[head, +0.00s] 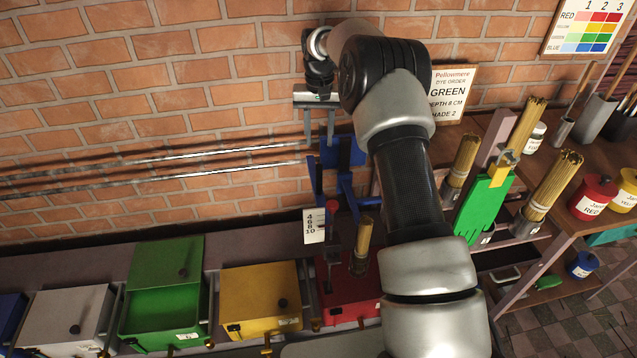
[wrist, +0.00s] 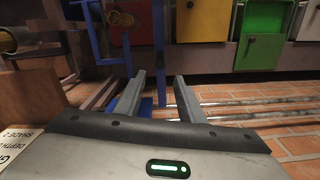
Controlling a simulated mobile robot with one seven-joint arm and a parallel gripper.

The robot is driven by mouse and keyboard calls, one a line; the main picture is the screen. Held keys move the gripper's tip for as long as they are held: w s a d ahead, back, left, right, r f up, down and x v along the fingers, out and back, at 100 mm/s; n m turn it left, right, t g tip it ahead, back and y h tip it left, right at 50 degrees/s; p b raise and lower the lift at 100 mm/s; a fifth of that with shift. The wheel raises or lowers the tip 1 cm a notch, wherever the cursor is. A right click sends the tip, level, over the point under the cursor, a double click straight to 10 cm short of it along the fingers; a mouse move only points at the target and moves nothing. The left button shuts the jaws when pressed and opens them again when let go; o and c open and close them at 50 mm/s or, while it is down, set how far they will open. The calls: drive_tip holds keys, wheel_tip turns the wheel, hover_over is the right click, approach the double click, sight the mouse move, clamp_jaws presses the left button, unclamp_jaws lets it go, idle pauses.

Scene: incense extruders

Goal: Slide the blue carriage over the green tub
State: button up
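The blue carriage (head: 345,152) sits on the wall rails at the right end of their visible stretch. Its blue arms reach down over the red tub (head: 350,300), where a bundle of sticks (head: 363,240) hangs. The green tub (head: 160,330) stands further left, past the yellow tub, with its green lid raised. My gripper (head: 319,140) is at the carriage's upper left, fingers pointing down. In the wrist view its two fingers (wrist: 162,88) are apart, with a blue post (wrist: 159,45) of the carriage beyond them. Contact with the carriage cannot be told.
Two metal rails (head: 200,155) run left along the brick wall. The yellow tub (head: 262,300) lies between red and green; a grey tub (head: 65,320) is left of green. A depth scale (head: 314,226) stands beside the carriage. The right bench holds stick bundles, a green glove (head: 484,205) and jars.

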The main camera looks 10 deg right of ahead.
sight(319, 181)
wheel_tip(319, 181, down, 17)
drive_tip(key=shift+f+b, duration=0.1)
drive_tip(key=shift+b, duration=0.95)
drive_tip(key=shift+c, duration=0.5)
clamp_jaws()
